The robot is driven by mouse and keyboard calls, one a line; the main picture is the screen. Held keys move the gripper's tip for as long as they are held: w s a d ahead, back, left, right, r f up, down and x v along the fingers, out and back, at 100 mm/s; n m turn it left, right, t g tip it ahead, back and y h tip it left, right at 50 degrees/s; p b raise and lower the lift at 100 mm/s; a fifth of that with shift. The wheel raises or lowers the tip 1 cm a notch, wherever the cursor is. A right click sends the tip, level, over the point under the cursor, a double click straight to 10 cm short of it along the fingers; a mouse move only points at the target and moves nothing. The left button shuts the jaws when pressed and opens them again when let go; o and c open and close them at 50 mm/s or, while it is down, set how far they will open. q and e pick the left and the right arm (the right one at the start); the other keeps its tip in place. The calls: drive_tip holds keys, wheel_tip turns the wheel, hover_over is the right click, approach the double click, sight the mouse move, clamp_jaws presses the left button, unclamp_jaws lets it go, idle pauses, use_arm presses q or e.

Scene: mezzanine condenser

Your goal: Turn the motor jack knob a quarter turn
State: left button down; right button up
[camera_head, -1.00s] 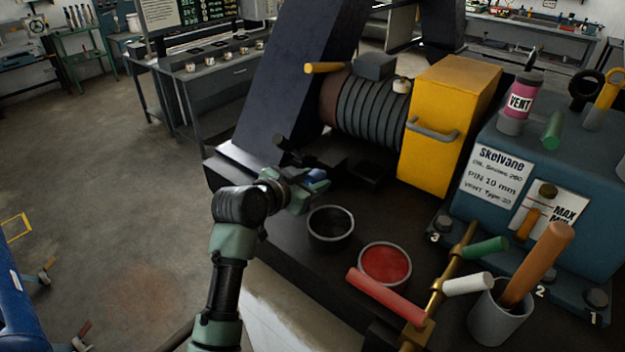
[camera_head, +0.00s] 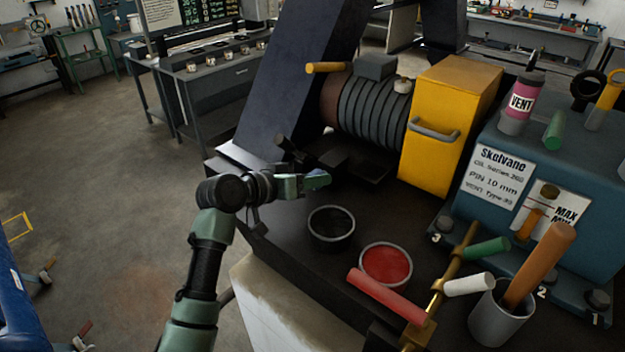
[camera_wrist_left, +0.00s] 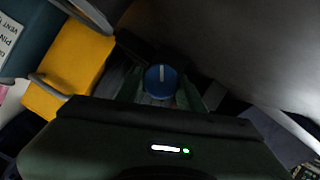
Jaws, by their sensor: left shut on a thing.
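The motor jack knob (camera_wrist_left: 161,80) is a round blue knob with a white line, in the middle of the left wrist view. The line runs nearly straight up and down in that view. My left gripper (camera_head: 317,180) is shut on the knob, with a green finger on either side of it in the wrist view. In the head view the fingers mostly hide the knob, at the front edge of the dark base, below the ribbed motor (camera_head: 372,105). My right gripper is not in view.
A dark open cup (camera_head: 331,226) and a cup of red stuff (camera_head: 386,264) stand right of my left gripper. A yellow box (camera_head: 440,125) with a handle stands beyond. A brass bar with coloured handles (camera_head: 455,285) and a grey cup (camera_head: 497,322) are at lower right.

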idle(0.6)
use_arm(q)
drive_tip(key=c, duration=0.9)
unclamp_jaws()
drive_tip(key=b+v, duration=0.3)
drive_tip(key=v, duration=0.4)
drive_tip(key=shift+w+a+f, duration=0.1)
drive_tip(key=shift+a+f, duration=0.05)
drive_tip(key=shift+s+a+r, duration=0.2)
drive_tip(key=shift+s+r, duration=0.05)
